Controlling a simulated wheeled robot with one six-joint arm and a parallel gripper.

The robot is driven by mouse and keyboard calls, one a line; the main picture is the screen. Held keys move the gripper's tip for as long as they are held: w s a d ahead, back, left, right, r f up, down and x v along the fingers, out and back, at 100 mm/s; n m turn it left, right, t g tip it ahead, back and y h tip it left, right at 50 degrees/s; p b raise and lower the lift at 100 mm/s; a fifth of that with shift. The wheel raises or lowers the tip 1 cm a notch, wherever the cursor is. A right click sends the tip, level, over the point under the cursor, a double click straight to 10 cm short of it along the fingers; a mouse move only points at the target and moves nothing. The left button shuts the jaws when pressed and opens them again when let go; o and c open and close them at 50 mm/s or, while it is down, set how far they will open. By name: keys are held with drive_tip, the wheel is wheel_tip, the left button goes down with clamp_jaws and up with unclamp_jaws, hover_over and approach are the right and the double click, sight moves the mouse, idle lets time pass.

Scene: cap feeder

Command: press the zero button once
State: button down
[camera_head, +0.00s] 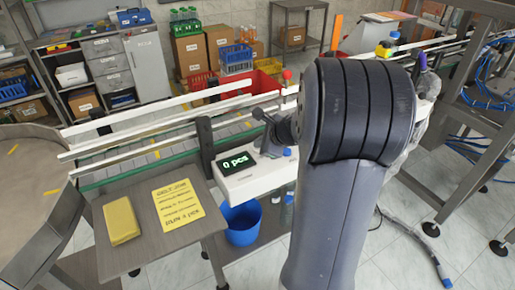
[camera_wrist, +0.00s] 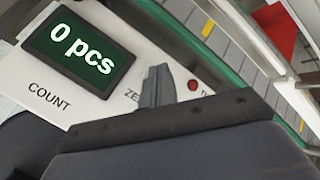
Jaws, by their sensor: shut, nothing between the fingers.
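The white counter box (camera_head: 258,182) stands beside the conveyor, and its display (camera_head: 237,162) reads "0 pcs". In the wrist view the display (camera_wrist: 80,48) also reads "0 pcs", above the word COUNT. A label beginning "ZE" shows just left of my gripper's fingers (camera_wrist: 157,86), which cover the rest of it. The zero button is not visible there; the fingers may hide it. My gripper is shut and empty over the box face. Whether the fingertips touch the face cannot be told. A small red round part (camera_wrist: 193,85) shows right of the fingers.
The conveyor with white rails (camera_head: 155,125) runs behind the box. A side table (camera_head: 130,262) at left holds a yellow block (camera_head: 121,220) and a yellow sheet (camera_head: 178,205). A blue bucket (camera_head: 242,224) stands below the box. My arm hides the area to the right.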

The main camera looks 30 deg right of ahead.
idle(0.4)
drive_tip(key=shift+r+p, duration=0.75)
drive_tip(key=shift+r, duration=0.15)
wheel_tip(320, 180, up, 5)
drive_tip(key=p, duration=0.4)
drive_tip(key=shift+p, duration=0.3)
idle(0.3)
